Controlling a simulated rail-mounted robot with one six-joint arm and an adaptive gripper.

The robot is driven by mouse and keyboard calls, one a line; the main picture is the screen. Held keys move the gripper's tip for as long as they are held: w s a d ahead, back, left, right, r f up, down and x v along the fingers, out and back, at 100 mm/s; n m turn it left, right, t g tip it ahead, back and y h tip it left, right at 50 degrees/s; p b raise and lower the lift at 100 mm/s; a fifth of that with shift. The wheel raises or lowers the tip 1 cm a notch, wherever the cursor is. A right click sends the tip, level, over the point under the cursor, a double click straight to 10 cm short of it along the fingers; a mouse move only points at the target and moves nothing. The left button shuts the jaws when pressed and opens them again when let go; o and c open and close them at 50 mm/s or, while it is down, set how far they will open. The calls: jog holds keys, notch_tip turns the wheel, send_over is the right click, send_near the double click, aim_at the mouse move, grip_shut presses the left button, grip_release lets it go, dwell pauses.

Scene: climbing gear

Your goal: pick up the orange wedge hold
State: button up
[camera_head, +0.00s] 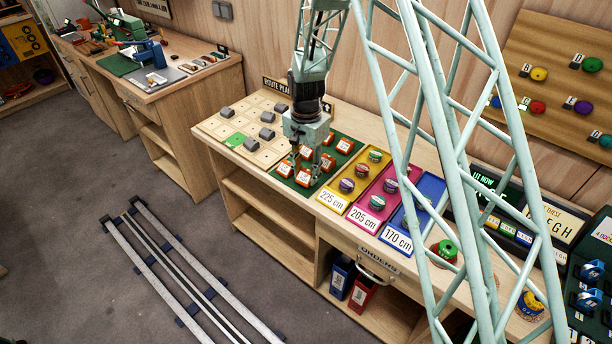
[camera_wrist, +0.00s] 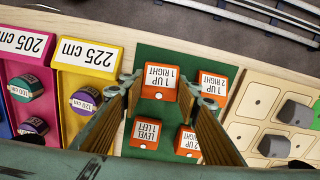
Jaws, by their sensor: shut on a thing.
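Several orange blocks with white printed labels sit on a dark green mat (camera_wrist: 150,55) on the bench. My gripper (camera_head: 303,166) points down over the mat. In the wrist view my gripper (camera_wrist: 163,82) has its fingertips on either side of the orange block marked 1 UP 1 RIGHT (camera_wrist: 162,93), and it is shut on that block. In the head view this looks like the front-row block (camera_head: 303,178). It is at or just above the mat; I cannot tell which. A wedge shape is not clear on any block.
A pale board (camera_head: 259,157) with grey blocks and one green square lies left of the mat. Yellow, pink and blue trays, marked 225 cm (camera_head: 333,201), 205 cm (camera_head: 364,219) and 170 cm (camera_head: 398,240), stand to its right. Other orange blocks are close around my fingers.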

notch_tip(320, 180, up, 2)
jog(key=shift+s+r, duration=0.1)
jog(key=shift+s, duration=0.05)
jog(key=s+d+r, duration=0.1)
jog(key=s+d, duration=0.1)
jog(key=s, duration=1.3)
jog(key=shift+s+d+r, duration=0.2)
jog(key=shift+d, duration=0.2)
